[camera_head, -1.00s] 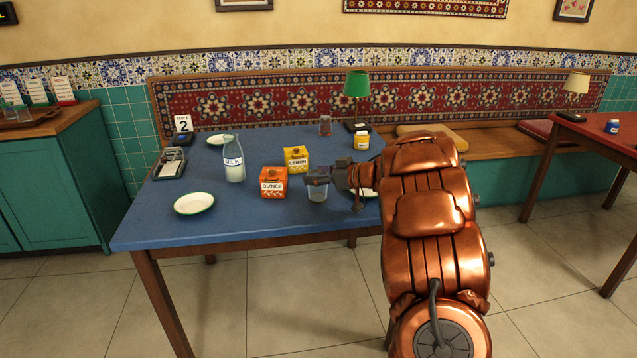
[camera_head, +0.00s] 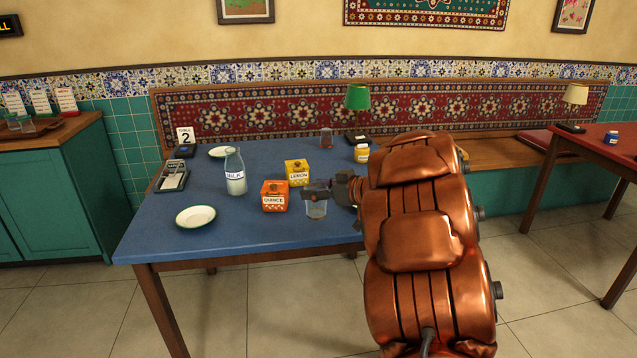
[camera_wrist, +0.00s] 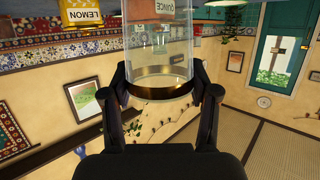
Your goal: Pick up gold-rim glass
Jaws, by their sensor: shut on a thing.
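The gold-rim glass (camera_head: 316,210) is clear and shows below my gripper (camera_head: 316,190) in the head view, near the right part of the blue table. In the wrist view the glass (camera_wrist: 165,55) stands between the two fingers of my gripper (camera_wrist: 168,92), which are shut on it at its gold rim. Its far end runs out of the top of that view. I cannot tell whether its base touches the table.
An orange quince box (camera_head: 275,198) stands just left of the glass, with a yellow lemon box (camera_head: 297,173) behind. The milk bottle (camera_head: 235,172) and a plate (camera_head: 196,217) are farther left on the blue table (camera_head: 170,245). A mustard jar (camera_head: 362,154) stands behind.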

